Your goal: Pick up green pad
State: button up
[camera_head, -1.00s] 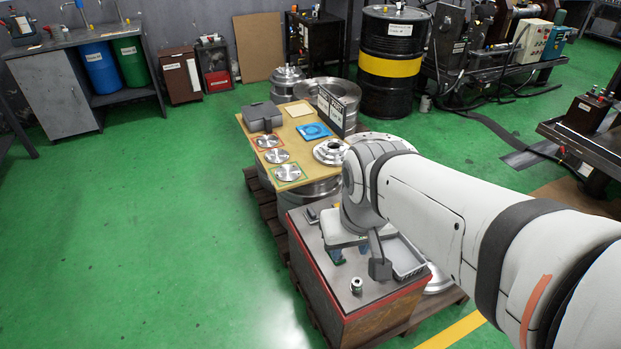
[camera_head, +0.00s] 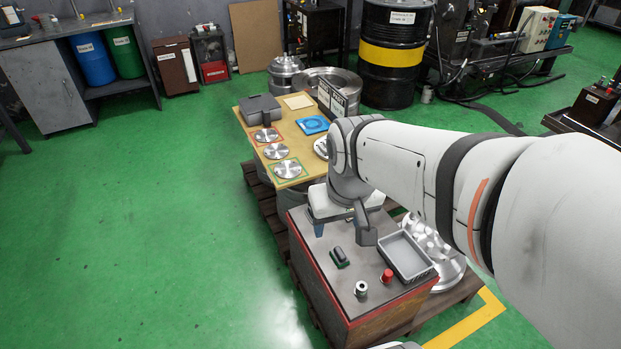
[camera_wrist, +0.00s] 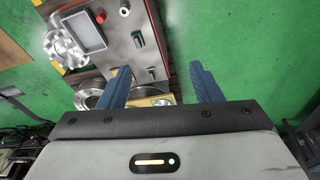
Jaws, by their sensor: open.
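A small dark pad with green edges (camera_head: 339,257) lies on the grey top of the red-sided cabinet (camera_head: 312,262), left of the grey tray. I take it for the green pad. It shows as a dark piece in the wrist view (camera_wrist: 137,40), where its green is hard to tell.
A grey tray (camera_head: 405,257), a red-capped part (camera_head: 387,276) and a silver cylinder (camera_head: 361,289) stand near the pad. Green floor lies clear at left.

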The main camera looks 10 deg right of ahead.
jog(key=shift+o, duration=0.7)
jog(key=w+d+f+b, duration=0.2)
jog(key=w+f+b, duration=0.1)
jog(key=w+f, duration=0.5)
jog(key=shift+w+f+n+g+b, duration=0.3)
jog(key=shift+w+f+g+b, duration=0.1)
jog(key=shift+w, duration=0.1)
jog(key=n+g+b, duration=0.1)
jog(key=g+b, duration=0.1)
jog(key=b, duration=0.6)
send_over(340, 252)
jog(key=f, duration=3.1)
jog(key=shift+w+a+f, duration=0.1)
jog(key=shift+a+f, duration=0.25)
jog(key=shift+f, duration=0.05)
jog(key=f, duration=0.5)
jog(key=shift+d+f, duration=0.3)
jog(key=shift+d, duration=0.05)
jog(key=shift+c, duration=0.5)
jog(key=c, duration=1)
jog(key=shift+r, duration=0.1)
